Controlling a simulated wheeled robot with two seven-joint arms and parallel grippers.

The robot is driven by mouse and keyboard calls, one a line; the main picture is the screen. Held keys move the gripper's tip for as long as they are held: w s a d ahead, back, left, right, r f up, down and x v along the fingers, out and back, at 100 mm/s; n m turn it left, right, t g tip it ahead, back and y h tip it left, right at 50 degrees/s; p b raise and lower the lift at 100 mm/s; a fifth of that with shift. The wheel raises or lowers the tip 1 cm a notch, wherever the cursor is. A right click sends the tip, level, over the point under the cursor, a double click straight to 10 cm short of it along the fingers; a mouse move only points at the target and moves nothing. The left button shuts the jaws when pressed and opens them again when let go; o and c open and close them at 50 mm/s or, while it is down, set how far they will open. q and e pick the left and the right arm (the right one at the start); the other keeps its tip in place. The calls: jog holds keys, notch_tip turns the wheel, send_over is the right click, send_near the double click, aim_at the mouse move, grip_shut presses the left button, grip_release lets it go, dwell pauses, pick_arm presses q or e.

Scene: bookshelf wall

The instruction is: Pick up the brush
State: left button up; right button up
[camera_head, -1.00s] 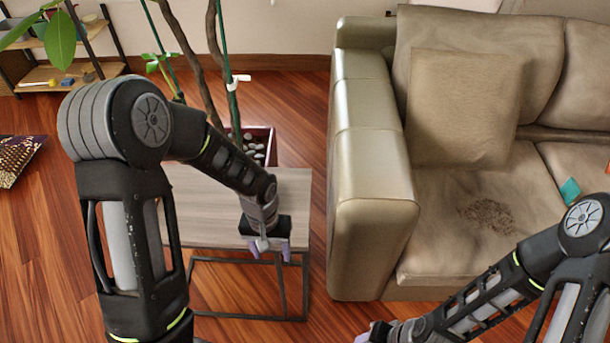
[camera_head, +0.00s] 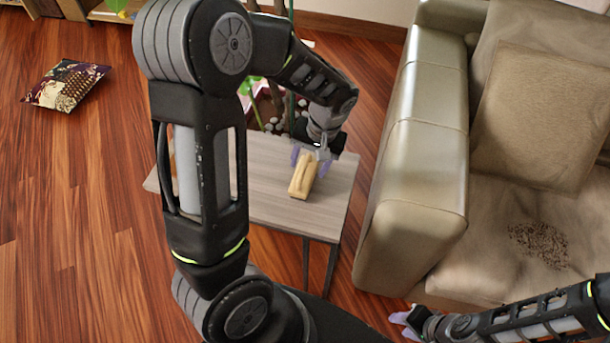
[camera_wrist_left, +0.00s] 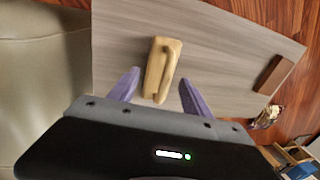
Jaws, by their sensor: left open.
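The brush (camera_head: 303,178) is a yellowish wooden block with a handle along its top. It lies on the small grey wood table (camera_head: 262,209) beside the sofa. In the left wrist view the brush (camera_wrist_left: 161,70) lies between and just beyond the two purple fingertips. My left gripper (camera_head: 316,155) is open over the brush's far end in the head view; the wrist view shows its spread fingers (camera_wrist_left: 158,92) with gaps on both sides.
A beige sofa (camera_head: 420,180) with a patch of brown crumbs (camera_head: 540,245) stands right of the table. A brown block (camera_wrist_left: 272,75) lies near the table's edge in the wrist view. A potted plant stands behind the table. A patterned cushion (camera_head: 66,85) lies on the floor.

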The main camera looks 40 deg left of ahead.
aim_at(304, 169)
pick_arm(q)
jog(key=shift+a+f, duration=0.1)
jog(key=shift+f, duration=0.4)
jog(key=shift+s+f, duration=0.1)
jog(key=f, duration=0.3)
jog(key=a+f, duration=0.1)
jog(key=f, duration=0.1)
jog(key=shift+s, duration=0.25)
jog(key=shift+c, duration=0.5)
jog(key=c, duration=1.1)
notch_tip(304, 169, up, 10)
jog(key=shift+r+p, duration=0.1)
jog(key=shift+p, duration=0.2)
